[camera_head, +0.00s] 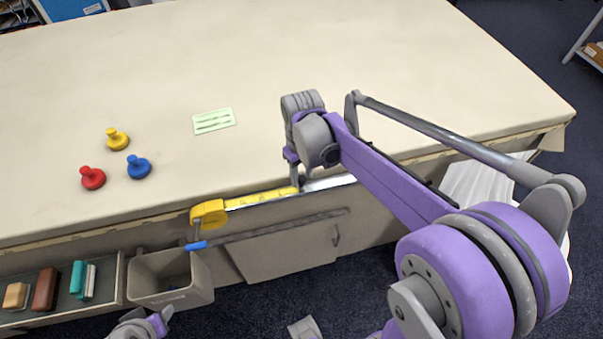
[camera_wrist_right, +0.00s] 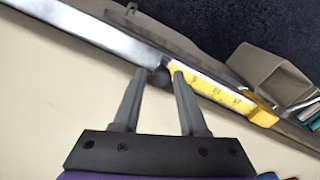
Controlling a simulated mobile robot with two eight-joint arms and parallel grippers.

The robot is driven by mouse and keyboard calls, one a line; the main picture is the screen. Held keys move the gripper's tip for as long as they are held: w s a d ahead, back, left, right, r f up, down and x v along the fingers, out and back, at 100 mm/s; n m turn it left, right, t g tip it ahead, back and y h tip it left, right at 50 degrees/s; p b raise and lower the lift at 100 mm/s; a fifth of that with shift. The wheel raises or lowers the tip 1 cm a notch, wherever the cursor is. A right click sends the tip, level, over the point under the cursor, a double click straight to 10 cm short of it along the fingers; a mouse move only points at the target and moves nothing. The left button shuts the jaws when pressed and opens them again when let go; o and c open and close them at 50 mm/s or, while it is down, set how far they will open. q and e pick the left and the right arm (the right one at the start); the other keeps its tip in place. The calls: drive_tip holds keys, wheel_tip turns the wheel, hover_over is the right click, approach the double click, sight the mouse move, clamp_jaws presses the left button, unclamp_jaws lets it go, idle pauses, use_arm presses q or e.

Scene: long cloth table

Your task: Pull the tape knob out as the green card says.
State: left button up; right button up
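The pale green card (camera_head: 213,121) lies flat on the table; its dark lines are too small to read. The yellow tape case (camera_head: 208,213) sits at the table's front edge. Yellow tape (camera_head: 262,197) runs right from it along a silver rail (camera_head: 330,183). In the right wrist view, the dark round tape knob (camera_wrist_right: 160,76) stands at the end of the marked yellow tape (camera_wrist_right: 210,85). My right gripper (camera_wrist_right: 158,74) has its two fingers around the knob and appears closed on it. My left gripper (camera_head: 140,326) is partly visible at the bottom edge; its fingers are unclear.
Red (camera_head: 92,178), blue (camera_head: 139,167) and yellow (camera_head: 117,139) pegs stand on the table at left. A grey bin (camera_head: 172,284) and a shelf (camera_head: 60,309) with small blocks hang at the front. A blue-tipped grey bar (camera_head: 270,230) lies below the tape. The tabletop behind is clear.

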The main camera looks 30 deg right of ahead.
sight(302, 178)
drive_tip(key=shift+r, duration=0.1)
wheel_tip(302, 178, up, 11)
drive_tip(key=shift+f+p, duration=0.2)
drive_tip(key=shift+p, duration=0.25)
drive_tip(key=s+a+f+m+t+p, duration=0.1)
drive_tip(key=s+a+f+t, duration=0.4)
drive_tip(key=s, duration=0.8)
wheel_tip(302, 178, down, 4)
drive_tip(key=shift+a+r+p, duration=0.2)
drive_tip(key=shift+a+p, duration=0.35)
drive_tip(key=shift+a, duration=0.65)
